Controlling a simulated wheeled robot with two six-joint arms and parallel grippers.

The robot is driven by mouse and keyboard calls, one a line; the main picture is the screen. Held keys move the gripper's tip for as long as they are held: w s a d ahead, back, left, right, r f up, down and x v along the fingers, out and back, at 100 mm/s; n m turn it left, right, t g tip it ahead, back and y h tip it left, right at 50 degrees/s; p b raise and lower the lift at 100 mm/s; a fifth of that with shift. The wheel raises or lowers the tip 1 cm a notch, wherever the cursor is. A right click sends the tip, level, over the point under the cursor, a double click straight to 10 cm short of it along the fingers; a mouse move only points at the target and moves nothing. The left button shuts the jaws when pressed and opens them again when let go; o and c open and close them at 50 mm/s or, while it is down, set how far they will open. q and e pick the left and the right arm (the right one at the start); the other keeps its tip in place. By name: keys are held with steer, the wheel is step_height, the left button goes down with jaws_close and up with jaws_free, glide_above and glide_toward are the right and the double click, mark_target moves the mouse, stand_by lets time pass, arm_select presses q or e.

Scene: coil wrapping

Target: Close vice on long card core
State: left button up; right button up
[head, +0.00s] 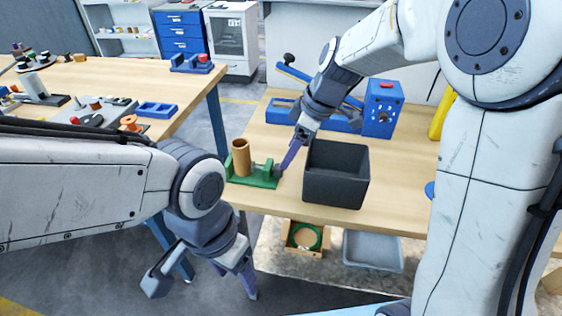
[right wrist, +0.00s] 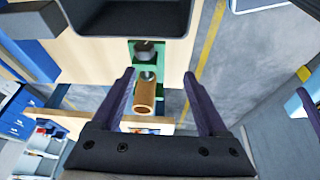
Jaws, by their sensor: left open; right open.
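The long card core (head: 241,158), a brown tube, stands upright in the green vice (head: 262,182) at the table's front left edge. In the right wrist view the core (right wrist: 145,98) shows beyond the vice's dark knob (right wrist: 149,47) and green body (right wrist: 134,70). I cannot tell whether the jaws touch the core. My right gripper (head: 288,164) is open, its tips close to the knob end of the vice; its fingers (right wrist: 160,75) spread to either side in the wrist view. I cannot tell whether they touch it. My left gripper (head: 208,284) is open and empty, low in front of the table.
A black open bin (head: 336,195) stands just right of the vice. A blue fixture with a box (head: 381,108) is behind. A second table (head: 150,75) with small parts is at left. A grey tray (head: 373,250) and a wooden box (head: 303,251) sit below the table edge.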

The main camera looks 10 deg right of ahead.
mark_target(279, 171)
steer(key=shift+n+t, duration=0.3)
steer(key=w+f, duration=0.1)
steer(key=f, duration=0.2)
steer(key=w+a+f, duration=0.1)
steer(key=w+f, duration=0.1)
steer(key=f, duration=0.1)
steer(key=w+f, duration=0.1)
steer(key=f, duration=0.2)
steer(key=shift+w+a+f, duration=0.15)
steer(key=shift+a+f, duration=0.25)
jaws_close()
steer(key=shift+w+r+g+y+p, duration=0.2)
steer(key=shift+g+y+p, duration=0.2)
steer(key=shift+g+p, duration=0.5)
steer(key=shift+f+g, duration=0.15)
steer(key=shift+g, duration=0.35)
